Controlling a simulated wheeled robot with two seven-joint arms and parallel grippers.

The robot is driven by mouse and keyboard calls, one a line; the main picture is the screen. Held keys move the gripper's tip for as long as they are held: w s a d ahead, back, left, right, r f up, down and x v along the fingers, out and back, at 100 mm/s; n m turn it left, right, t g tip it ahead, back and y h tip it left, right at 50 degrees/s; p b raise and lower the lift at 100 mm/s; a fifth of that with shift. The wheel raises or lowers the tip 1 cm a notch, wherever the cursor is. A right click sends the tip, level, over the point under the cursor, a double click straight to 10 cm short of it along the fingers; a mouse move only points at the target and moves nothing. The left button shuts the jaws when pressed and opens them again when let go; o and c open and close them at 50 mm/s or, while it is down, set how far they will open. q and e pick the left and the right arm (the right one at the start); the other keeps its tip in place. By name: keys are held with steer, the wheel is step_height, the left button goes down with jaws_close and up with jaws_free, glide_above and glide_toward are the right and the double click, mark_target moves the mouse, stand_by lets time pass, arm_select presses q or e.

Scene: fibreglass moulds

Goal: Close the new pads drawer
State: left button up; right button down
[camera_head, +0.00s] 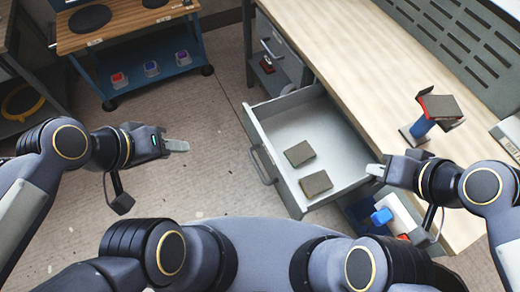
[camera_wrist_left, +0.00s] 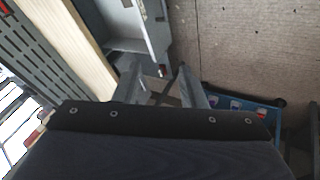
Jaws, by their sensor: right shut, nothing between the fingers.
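A grey drawer (camera_head: 330,130) stands pulled out from under the wooden bench. Two grey-brown pads (camera_head: 315,183) lie inside on its floor, apart from each other. A bar handle (camera_head: 262,166) is on its front panel. In the left wrist view, part of what looks like the drawer (camera_wrist_left: 153,28) shows beyond the fingers. My left gripper (camera_head: 180,146) is to the left of the handle, clear of it; its fingers stand apart with nothing between them in the left wrist view (camera_wrist_left: 161,88). My right gripper (camera_head: 376,170) is shut and empty near the drawer's right end, by the bench edge.
The wooden bench top (camera_head: 350,65) carries a blue-handled tool (camera_head: 424,125) with a dark pad. Below it on the right, an open compartment holds a blue item (camera_head: 381,216). A blue cart (camera_head: 150,85) stands back left. The floor left of the drawer is clear.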

arm_select(q)
steer(key=w+f+n+b, duration=0.1)
steer(key=w+f+n+h+b, duration=0.1)
steer(key=w+f+n, duration=0.1)
steer(key=w+d+f+n+g+b, duration=0.1)
steer(key=w+f, duration=0.1)
steer(key=shift+d+f+n+b, duration=0.1)
steer(key=shift+f+n+b, duration=0.05)
steer(key=shift+n+b, duration=0.2)
steer(key=c, duration=0.5)
steer(key=w+f+n+h+b, duration=0.1)
steer(key=w+f+n+b, duration=0.1)
steer(key=w+f+n, duration=0.1)
steer(key=w+f+n+b, duration=0.2)
steer(key=w+f+n, duration=0.1)
steer(key=shift+w+d+f+h, duration=0.1)
steer(key=shift+w+f+h, duration=0.2)
steer(key=shift+h, duration=0.1)
jaws_close()
steer(key=n+b, duration=0.8)
steer(key=n, duration=0.3)
glide_toward(251, 133)
step_height(251, 133, down, 4)
steer(key=w+d, duration=0.1)
steer(key=w+d+p, duration=0.1)
steer(key=d, duration=0.1)
steer(key=shift+d+m+h, duration=0.15)
steer(key=shift+m+h, duration=0.1)
steer(key=shift+h, duration=0.05)
